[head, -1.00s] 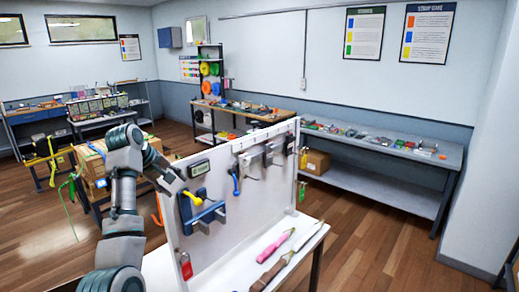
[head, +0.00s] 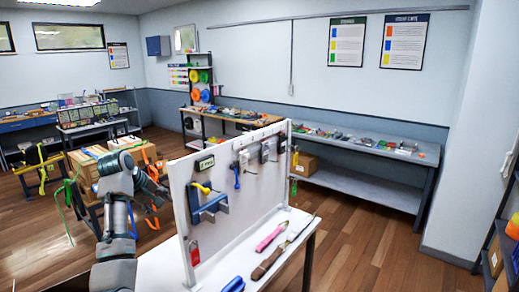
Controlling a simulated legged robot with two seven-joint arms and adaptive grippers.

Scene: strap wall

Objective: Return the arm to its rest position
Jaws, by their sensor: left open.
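My left arm (head: 118,185) rises at the left of the head view and bends at the top. Its left gripper (head: 160,192) is open, just left of the white strap wall panel (head: 245,190), and appears apart from it. Nothing shows between its fingers, though they are small and partly confused with orange straps behind. On the panel hang a blue holder with a yellow handle (head: 208,205), a blue hook (head: 237,177) and a red padlock (head: 194,252). My right gripper is out of view.
A pink-handled tool (head: 270,238) and a brown-handled tool (head: 268,264) lie on the white ledge below the panel. Boxes and straps (head: 85,170) stand behind my arm. A long grey bench (head: 365,185) runs along the back wall. Open floor lies at right.

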